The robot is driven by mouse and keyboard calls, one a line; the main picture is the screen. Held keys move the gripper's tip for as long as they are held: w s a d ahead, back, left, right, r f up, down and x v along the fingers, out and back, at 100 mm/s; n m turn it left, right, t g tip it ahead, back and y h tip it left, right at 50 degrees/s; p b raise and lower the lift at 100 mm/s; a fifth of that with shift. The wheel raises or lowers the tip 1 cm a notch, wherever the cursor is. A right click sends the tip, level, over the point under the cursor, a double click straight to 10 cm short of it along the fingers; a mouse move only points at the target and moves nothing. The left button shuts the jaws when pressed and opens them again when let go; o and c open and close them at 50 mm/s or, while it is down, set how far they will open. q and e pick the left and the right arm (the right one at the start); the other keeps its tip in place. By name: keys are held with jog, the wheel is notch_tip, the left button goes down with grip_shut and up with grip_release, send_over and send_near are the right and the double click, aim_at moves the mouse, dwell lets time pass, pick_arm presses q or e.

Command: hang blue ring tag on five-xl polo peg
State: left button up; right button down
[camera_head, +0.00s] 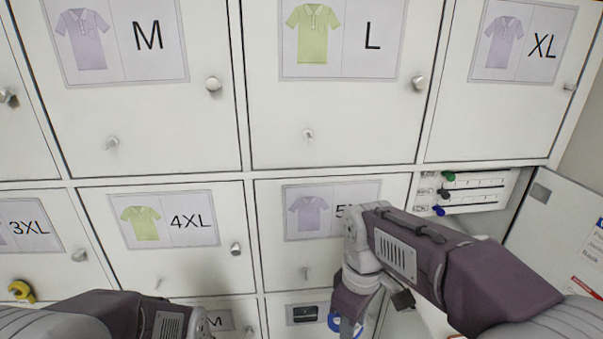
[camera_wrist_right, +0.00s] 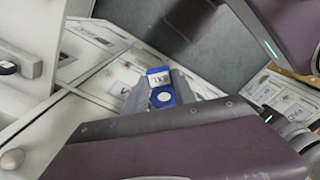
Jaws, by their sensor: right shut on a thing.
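The 5XL door carries a card with a lilac polo (camera_head: 308,212); my right arm covers part of its size lettering. A small pale peg (camera_head: 306,272) sticks out below this card. My right gripper (camera_head: 350,325) is low in the head view, right of and below that peg, apart from it. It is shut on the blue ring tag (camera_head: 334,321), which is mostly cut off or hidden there. In the right wrist view the blue tag (camera_wrist_right: 161,88) shows a white label with dark lettering and a pale round centre. My left arm shows at lower left; its gripper is out of view.
Doors for M, L, XL, 3XL and 4XL have similar knobs and pegs. A yellow ring (camera_head: 20,290) hangs at far left. A panel (camera_head: 480,190) with green, black and blue pieces sits at right, beside an open door (camera_head: 560,225).

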pick_arm(q)
jog(key=shift+w+d, duration=0.25)
jog(key=shift+w, duration=0.05)
pick_arm(e)
jog(key=w+d+f+m, duration=0.2)
jog(key=d+f+m, duration=0.2)
jog(key=f, duration=0.4)
jog(key=w+d+f+m, duration=0.1)
jog(key=d+f+m, duration=0.4)
jog(key=f, duration=0.4)
jog(key=shift+w+d+f+m, duration=0.15)
jog(key=shift+w+f+m, duration=0.05)
jog(key=shift+w+m, duration=0.25)
jog(key=shift+s+f, duration=0.1)
